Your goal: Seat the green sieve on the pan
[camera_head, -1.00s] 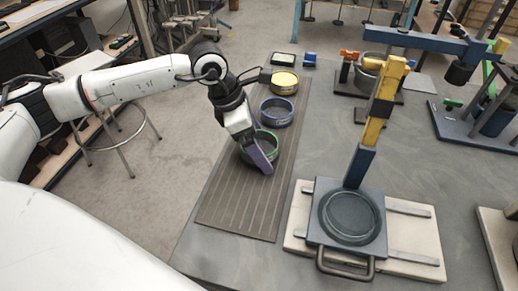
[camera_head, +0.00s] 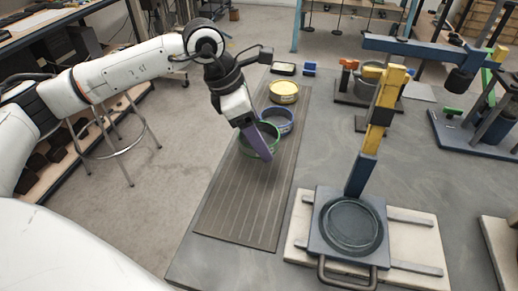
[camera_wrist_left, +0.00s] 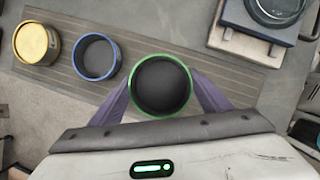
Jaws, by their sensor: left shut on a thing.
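The green sieve (camera_head: 266,140) is a round ring with a green rim and dark inside. My left gripper (camera_head: 259,143) is shut on it, with a purple finger on either side, as the left wrist view shows the sieve (camera_wrist_left: 161,87) between the fingers (camera_wrist_left: 162,95). In the head view the sieve appears raised above the ribbed mat. The pan (camera_head: 352,225) is a dark round dish on a blue plate at the lower right, apart from the sieve. My right gripper is not in view.
A blue sieve (camera_head: 279,121) and a yellow one (camera_head: 284,91) stand on the ribbed mat (camera_head: 240,215). A yellow and blue post (camera_head: 372,135) rises behind the pan, with a blue beam (camera_head: 420,46) overhead. A handle (camera_head: 347,277) sticks out in front.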

